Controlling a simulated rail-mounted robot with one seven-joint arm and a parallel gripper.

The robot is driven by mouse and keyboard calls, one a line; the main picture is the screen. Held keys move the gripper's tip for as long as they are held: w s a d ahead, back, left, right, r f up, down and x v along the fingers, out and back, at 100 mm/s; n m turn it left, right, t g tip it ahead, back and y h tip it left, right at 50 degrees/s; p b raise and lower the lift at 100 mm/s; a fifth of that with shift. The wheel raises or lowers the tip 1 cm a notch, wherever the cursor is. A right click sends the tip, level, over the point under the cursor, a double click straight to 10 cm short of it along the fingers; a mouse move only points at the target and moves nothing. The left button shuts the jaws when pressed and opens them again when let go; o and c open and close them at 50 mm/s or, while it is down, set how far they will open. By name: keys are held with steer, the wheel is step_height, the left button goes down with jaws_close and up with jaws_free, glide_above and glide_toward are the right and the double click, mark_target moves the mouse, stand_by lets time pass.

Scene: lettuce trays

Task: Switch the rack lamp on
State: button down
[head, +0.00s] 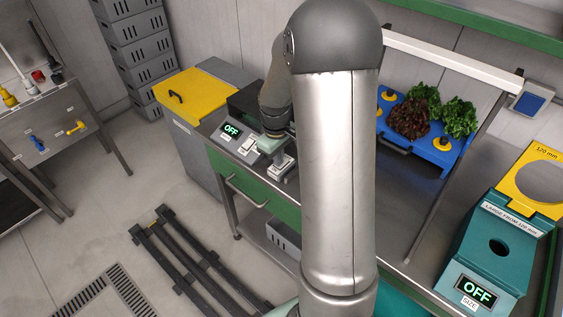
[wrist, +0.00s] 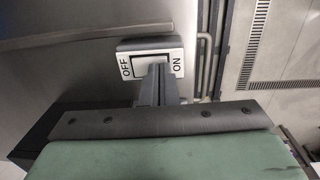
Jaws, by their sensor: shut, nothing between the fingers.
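In the wrist view a rocker switch (wrist: 134,58) sits in a pale plate, with OFF printed at its left end and ON at its right. My gripper (wrist: 157,72) is shut and empty. Its fingertips overlap the near middle and right part of the switch; I cannot tell whether they touch it. In the head view my gripper (head: 281,160) points down at the left end of the bench, beside a display (head: 231,130) reading OFF in green. A white bar (head: 450,62) spans above the lettuce tray and may be the rack lamp; no clear glow shows on it.
A blue tray (head: 438,154) with red and green lettuces stands on the bench behind my arm. A teal box (head: 480,262) with its own OFF display is at the right. A yellow-lidded grey bin (head: 190,92) stands left of the bench. My arm hides the bench's middle.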

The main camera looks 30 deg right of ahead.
steer(key=shift+r+p, duration=2.4)
steer(key=shift+r, duration=1)
steer(key=s+a+r+m, duration=0.1)
steer(key=s+a+r, duration=0.2)
steer(key=s, duration=0.4)
steer(key=s+a+r+m, duration=0.1)
steer(key=s+a+r, duration=0.2)
steer(key=s+a, duration=0.3)
steer(key=s+a+r+m, duration=0.2)
steer(key=s+a+r, duration=0.1)
steer(key=s, duration=0.5)
steer(key=shift+s+a+r+t+y, duration=0.3)
steer(key=shift+a+t, duration=0.1)
steer(key=shift+a, duration=0.5)
